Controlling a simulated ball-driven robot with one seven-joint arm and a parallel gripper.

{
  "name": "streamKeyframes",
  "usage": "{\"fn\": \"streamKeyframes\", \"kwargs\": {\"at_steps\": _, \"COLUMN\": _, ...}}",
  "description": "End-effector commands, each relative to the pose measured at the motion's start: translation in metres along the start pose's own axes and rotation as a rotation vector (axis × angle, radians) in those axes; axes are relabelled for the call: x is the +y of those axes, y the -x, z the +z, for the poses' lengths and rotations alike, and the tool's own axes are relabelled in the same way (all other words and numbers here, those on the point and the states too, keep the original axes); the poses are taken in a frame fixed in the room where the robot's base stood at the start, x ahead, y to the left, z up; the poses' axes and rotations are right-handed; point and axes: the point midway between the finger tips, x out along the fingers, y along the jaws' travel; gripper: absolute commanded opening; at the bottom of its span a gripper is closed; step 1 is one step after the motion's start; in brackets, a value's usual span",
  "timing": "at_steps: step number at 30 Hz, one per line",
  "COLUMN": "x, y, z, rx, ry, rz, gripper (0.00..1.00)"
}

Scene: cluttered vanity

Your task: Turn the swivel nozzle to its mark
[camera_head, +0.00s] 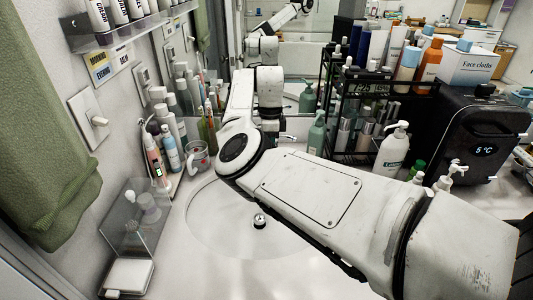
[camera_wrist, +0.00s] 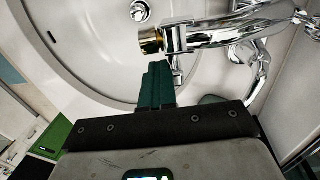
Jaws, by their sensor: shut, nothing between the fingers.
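The swivel nozzle (camera_wrist: 150,40) is a brass-coloured ring at the end of the chrome faucet spout (camera_wrist: 200,36), over the sink in the wrist view. I cannot make out its mark. My gripper (camera_wrist: 159,66) shows dark green fingers pressed together and empty, with their tips just below the nozzle in the picture. I cannot tell whether they touch it. In the head view my arm hides the gripper and the nozzle; only a small chrome piece of the faucet (camera_head: 287,138) shows beside the arm.
The white sink basin (camera_head: 205,222) has a drain (camera_head: 259,220). A glass mug (camera_head: 198,157) and several bottles crowd the left side. A white pump bottle (camera_head: 392,152), a black rack and a black cooler (camera_head: 470,130) stand right. A mirror is behind.

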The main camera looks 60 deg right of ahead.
Motion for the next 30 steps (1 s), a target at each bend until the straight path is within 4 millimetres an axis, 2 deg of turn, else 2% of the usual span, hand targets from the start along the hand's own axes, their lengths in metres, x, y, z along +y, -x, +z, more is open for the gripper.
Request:
{"fn": "streamKeyframes", "kwargs": {"at_steps": 1, "x": -0.031, "y": 0.027, "z": -0.002, "rx": -0.006, "ry": -0.006, "rz": -0.156, "gripper": 0.0}}
{"fn": "streamKeyframes", "kwargs": {"at_steps": 21, "x": -0.021, "y": 0.069, "z": 0.0, "rx": -0.001, "ry": -0.002, "rz": -0.142, "gripper": 0.0}}
{"fn": "streamKeyframes", "kwargs": {"at_steps": 30, "x": -0.02, "y": 0.07, "z": 0.0, "rx": 0.0, "ry": -0.001, "rz": -0.14, "gripper": 0.0}}
